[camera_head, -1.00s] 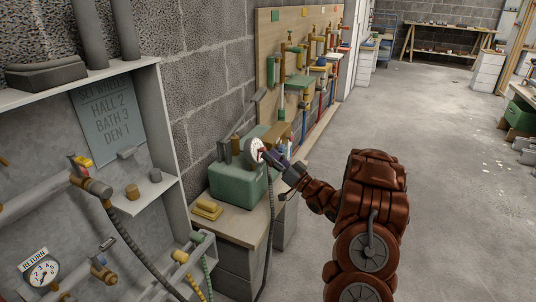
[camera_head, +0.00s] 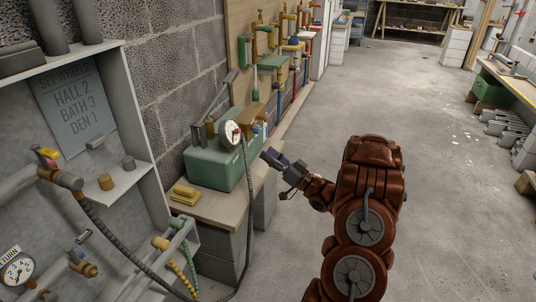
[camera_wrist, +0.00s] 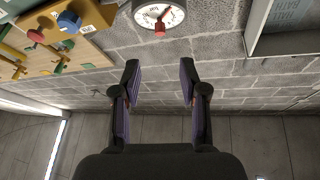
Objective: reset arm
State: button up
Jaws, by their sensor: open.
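My reddish-brown arm stands at the right of the head view, and my gripper (camera_head: 268,160) is at its left end, held out beside the bench. In the wrist view my gripper (camera_wrist: 160,82) shows two dark fingers with purple pads, spread wide with nothing between them. A round white gauge (camera_head: 230,132) on a green box (camera_head: 215,165) is to the left of my gripper, with a gap between. The gauge also shows at the top of the wrist view (camera_wrist: 157,14), beyond the fingertips, with a red part at its lower edge.
A yellow block (camera_head: 185,194) lies on the bench (camera_head: 228,208). A grey hose (camera_head: 246,200) hangs down past the bench front. A shelf unit (camera_head: 150,140) with pipes and a return gauge (camera_head: 17,270) is at the left. The floor (camera_head: 385,115) to the right is open.

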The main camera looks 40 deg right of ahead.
dwell(0.4)
jog(key=w+r+g+h+p, duration=0.4)
jog(key=w+r+p, duration=0.2)
jog(key=w, duration=0.1)
jog(key=s+a+r+m+g+h+p, duration=0.1)
jog(key=s+a+r+g+h+p, duration=0.15)
jog(key=r+g+p, duration=0.35)
jog(key=s+a+r+g+h+p, duration=0.1)
jog(key=s+a+r+h+p, duration=0.15)
jog(key=r+h+p, duration=0.35)
jog(key=s+a+r+g+y+p, duration=0.1)
jog(key=s+a+r+g+p, duration=0.3)
jog(key=s+a, duration=0.5)
jog(key=s+a+r+g+y+p, duration=0.2)
jog(key=s+a+r+g+p, duration=0.2)
jog(key=s, duration=1.2)
jog(key=s+a+r+g+y+p, duration=0.2)
jog(key=s+a+r+g+p, duration=0.2)
jog(key=s+a+r, duration=0.4)
jog(key=s+a+p, duration=0.1)
jog(key=s+a, duration=0.4)
jog(key=a, duration=0.1)
jog(key=shift+s+r+n+p, duration=0.15)
jog(key=shift+n+p, duration=0.15)
jog(key=shift+n, duration=0.1)
jog(key=shift+y, duration=0.25)
